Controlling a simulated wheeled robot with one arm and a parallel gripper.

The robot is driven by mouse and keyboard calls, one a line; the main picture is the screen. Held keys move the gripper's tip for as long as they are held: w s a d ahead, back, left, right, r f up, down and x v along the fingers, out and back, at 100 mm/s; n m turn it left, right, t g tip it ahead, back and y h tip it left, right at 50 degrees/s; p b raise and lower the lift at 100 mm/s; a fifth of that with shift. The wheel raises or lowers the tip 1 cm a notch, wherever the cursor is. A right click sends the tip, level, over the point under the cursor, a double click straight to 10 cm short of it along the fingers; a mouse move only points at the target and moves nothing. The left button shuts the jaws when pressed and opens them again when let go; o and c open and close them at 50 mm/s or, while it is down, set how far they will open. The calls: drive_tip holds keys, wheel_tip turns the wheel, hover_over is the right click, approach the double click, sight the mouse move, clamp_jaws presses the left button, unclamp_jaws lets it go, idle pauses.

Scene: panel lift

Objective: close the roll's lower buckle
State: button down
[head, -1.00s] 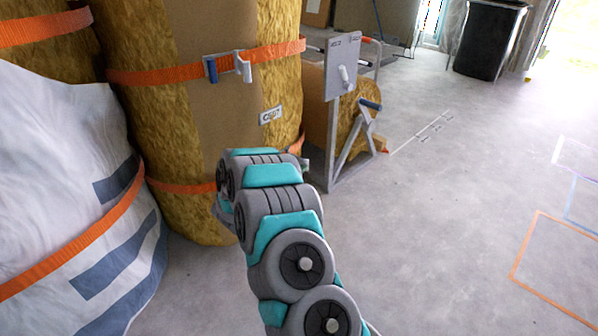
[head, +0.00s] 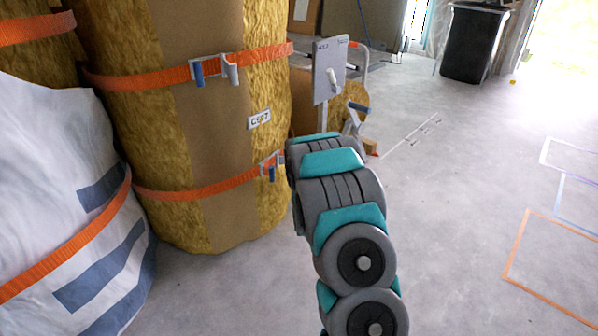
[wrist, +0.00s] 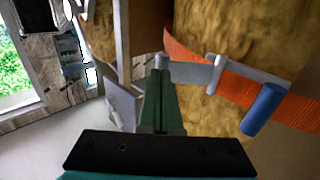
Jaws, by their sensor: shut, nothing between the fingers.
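The insulation roll (head: 178,120) stands upright with a brown paper band and two orange straps. Its lower buckle (head: 268,168) sits on the lower strap at the roll's right side, partly beside my arm. In the wrist view the buckle is a grey metal plate (wrist: 222,76) on the orange strap (wrist: 195,58). A grey arm sticks out from it to the left, and a blue handle (wrist: 263,110) hangs at its right. My gripper (wrist: 160,76) is shut and empty, its tips near the end of the grey arm. I cannot tell whether they touch.
The upper buckle (head: 214,70) is on the upper strap. A white wrapped bag (head: 50,170) stands close at left. A metal frame with a grey panel (head: 330,70) stands behind my arm. A black bin (head: 470,42) is far off.

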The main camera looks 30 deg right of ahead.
drive_tip(key=w+d+y, duration=0.1)
drive_tip(key=w+n+y, duration=0.1)
drive_tip(key=w, duration=0.1)
drive_tip(key=w+d+n+t+y+p, duration=0.1)
drive_tip(key=shift+w+d+r, duration=0.15)
drive_tip(key=shift+d, duration=0.2)
idle(0.3)
drive_tip(key=shift+w+r, duration=0.1)
drive_tip(key=shift+r, duration=0.05)
idle(0.4)
